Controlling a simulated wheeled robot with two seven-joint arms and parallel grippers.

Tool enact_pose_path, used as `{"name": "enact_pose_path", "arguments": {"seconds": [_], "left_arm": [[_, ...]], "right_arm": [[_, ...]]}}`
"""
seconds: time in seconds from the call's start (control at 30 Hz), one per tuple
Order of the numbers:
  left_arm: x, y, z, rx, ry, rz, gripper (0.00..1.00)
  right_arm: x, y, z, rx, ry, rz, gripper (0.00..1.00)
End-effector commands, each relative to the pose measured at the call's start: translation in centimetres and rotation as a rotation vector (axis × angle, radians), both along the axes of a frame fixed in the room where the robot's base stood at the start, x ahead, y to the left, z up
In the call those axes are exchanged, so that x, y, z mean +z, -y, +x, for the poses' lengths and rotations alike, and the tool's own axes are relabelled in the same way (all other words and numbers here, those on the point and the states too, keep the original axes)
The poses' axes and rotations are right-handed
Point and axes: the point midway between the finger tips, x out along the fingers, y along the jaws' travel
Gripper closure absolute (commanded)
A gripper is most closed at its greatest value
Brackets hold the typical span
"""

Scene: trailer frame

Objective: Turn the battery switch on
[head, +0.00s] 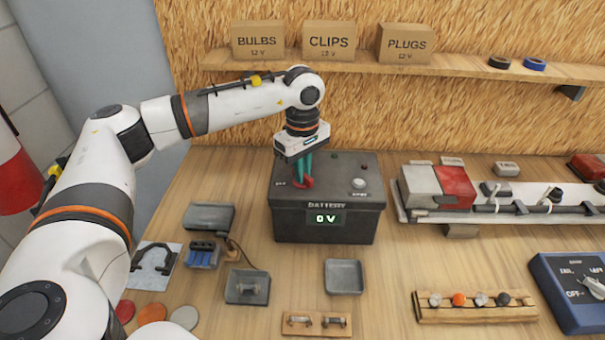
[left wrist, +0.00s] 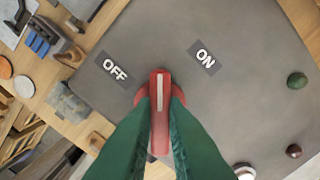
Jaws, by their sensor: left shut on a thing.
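The dark grey battery box (head: 325,222) stands on the wooden bench, and its display (head: 324,218) reads 0 V. The red switch handle (head: 307,183) is on its top at the left, and it also shows in the left wrist view (left wrist: 160,85). The handle's white line points between the OFF label (left wrist: 115,69) and the ON label (left wrist: 204,56). My left gripper (head: 303,176) points down from above with its green fingers (left wrist: 160,130) shut on the handle, one on each side. The handle's base is partly hidden by the fingers. My right gripper is out of view.
A white knob (head: 359,183) sits on the battery top to the right of the switch. Small grey trays (head: 345,276) and a fuse block stand in front. A light bar (head: 520,196) lies to the right. A shelf with boxes (head: 329,41) runs behind.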

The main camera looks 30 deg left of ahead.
Motion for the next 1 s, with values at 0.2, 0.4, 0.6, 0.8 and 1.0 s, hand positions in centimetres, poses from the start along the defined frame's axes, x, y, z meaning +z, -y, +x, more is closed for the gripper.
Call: {"name": "enact_pose_path", "arguments": {"seconds": [0.2, 0.4, 0.6, 0.8, 1.0], "left_arm": [[0.0, 0.0, 0.0, -0.101, 0.001, 0.001, 1.00], [0.0, 0.0, 0.0, -0.103, 0.001, 0.001, 1.00], [-0.2, 0.0, 0.0, -0.299, 0.001, 0.001, 1.00], [0.0, 0.0, 0.0, -0.517, 0.002, 0.000, 1.00], [0.0, 0.0, 0.0, -0.554, 0.001, 0.001, 1.00]], "right_arm": [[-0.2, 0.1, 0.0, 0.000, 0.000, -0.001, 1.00], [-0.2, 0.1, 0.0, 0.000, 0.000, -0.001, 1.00], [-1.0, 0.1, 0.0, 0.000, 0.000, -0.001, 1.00], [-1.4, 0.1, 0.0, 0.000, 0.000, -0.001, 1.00], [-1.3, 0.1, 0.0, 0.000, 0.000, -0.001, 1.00]]}}
